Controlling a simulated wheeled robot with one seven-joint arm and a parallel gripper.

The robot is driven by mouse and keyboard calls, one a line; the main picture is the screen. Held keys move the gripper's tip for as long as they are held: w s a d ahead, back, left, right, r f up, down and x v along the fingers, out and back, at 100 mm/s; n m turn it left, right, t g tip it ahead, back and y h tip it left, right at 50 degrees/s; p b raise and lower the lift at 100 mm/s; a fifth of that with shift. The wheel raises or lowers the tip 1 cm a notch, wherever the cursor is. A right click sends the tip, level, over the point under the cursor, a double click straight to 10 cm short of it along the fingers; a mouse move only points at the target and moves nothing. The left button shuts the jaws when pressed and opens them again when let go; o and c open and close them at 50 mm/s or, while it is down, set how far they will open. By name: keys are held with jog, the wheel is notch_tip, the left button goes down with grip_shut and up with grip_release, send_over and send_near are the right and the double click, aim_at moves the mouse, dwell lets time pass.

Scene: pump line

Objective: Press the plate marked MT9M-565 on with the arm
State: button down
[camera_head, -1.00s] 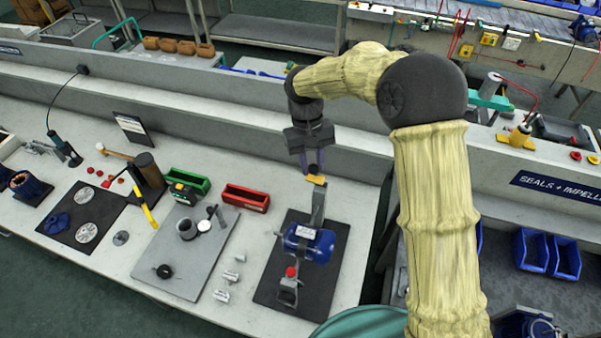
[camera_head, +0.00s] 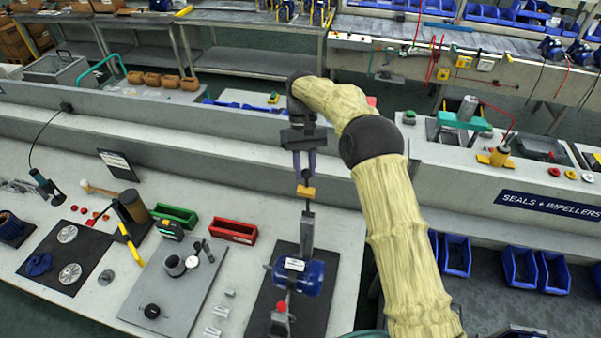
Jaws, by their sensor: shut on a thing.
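A blue pump body (camera_head: 315,279) lies on a dark mat (camera_head: 262,304) on the bench. A small white plate (camera_head: 294,264) shows on its top; its marking is too small to read. A grey upright arm or lever (camera_head: 306,235) rises right behind the pump, with an orange block (camera_head: 306,191) near its upper end. My gripper (camera_head: 305,172) points down over this end, its two purple fingers around a dark knob above the block. It is shut on that knob. Whether the arm touches the plate cannot be told. A red-topped grey clamp (camera_head: 281,314) stands in front of the pump.
A red bin (camera_head: 233,231) and a green bin (camera_head: 174,216) stand left of the arm. A grey board (camera_head: 181,290) with round dark parts lies further left. Small metal pieces (camera_head: 215,322) lie between board and mat. A raised ledge (camera_head: 215,158) runs behind.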

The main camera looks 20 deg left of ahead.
jog(key=shift+w+d+f, duration=0.25)
jog(key=shift+w+f, duration=0.1)
jog(key=shift+w, duration=0.05)
jog(key=shift+w+r, duration=0.1)
jog(key=c, duration=1.3)
grip_release()
jog(key=shift+c, duration=0.2)
jog(key=shift+o, duration=0.9)
jog(key=shift+w+g, duration=0.3)
jog(key=shift+w, duration=0.3)
jog(key=shift+s+a, duration=0.1)
jog(key=shift+s, duration=0.25)
jog(key=shift+a, duration=0.1)
